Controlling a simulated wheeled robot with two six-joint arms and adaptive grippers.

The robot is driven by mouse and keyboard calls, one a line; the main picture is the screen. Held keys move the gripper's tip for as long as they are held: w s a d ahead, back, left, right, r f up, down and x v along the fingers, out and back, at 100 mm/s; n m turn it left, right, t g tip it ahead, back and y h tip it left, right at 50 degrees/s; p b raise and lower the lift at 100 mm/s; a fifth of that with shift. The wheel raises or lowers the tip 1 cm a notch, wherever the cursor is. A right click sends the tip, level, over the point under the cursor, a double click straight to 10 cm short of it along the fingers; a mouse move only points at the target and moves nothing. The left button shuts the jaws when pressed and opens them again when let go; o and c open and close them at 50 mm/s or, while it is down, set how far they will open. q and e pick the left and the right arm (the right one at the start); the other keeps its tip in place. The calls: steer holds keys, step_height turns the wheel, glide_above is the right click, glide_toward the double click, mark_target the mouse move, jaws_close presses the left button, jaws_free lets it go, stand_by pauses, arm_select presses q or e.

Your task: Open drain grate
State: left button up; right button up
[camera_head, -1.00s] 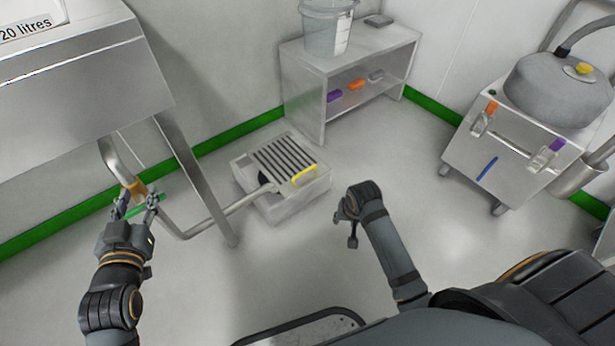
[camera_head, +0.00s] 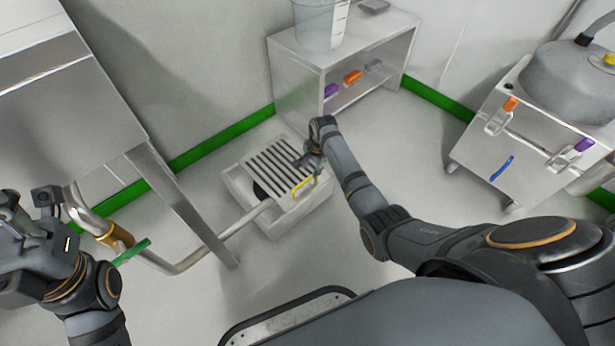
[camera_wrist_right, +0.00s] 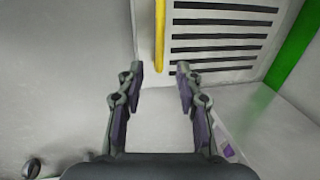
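The drain grate (camera_head: 272,166) is a slotted metal cover with a yellow handle (camera_head: 302,188) along its right edge. My right gripper (camera_head: 309,163) is over the grate's right side, close to the handle. In the right wrist view my right gripper (camera_wrist_right: 159,78) is open and empty, with the yellow handle (camera_wrist_right: 160,40) ahead between its fingers, not touching them. The slots of the grate (camera_wrist_right: 215,40) lie to the right of it. My left gripper (camera_head: 15,225) is at the left edge; its fingertips are unclear.
A pipe with a brass-coloured valve and green lever (camera_head: 132,252) runs beneath the steel sink unit (camera_head: 60,90) to the drain. A low steel shelf (camera_head: 300,85) stands behind the drain. A wheeled machine (camera_head: 520,150) stands at right. Floor between them is clear.

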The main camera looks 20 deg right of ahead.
mark_target(308, 179)
steer(key=f+b, duration=0.1)
steer(key=f, duration=0.1)
steer(key=w+f+b, duration=0.1)
steer(key=f+b, duration=0.1)
steer(key=f, duration=0.1)
steer(key=f+b, duration=0.1)
steer(key=f, duration=0.1)
steer(key=shift+w+a+f, duration=0.2)
steer(key=shift+f, duration=0.05)
steer(key=shift+c, duration=0.4)
jaws_close()
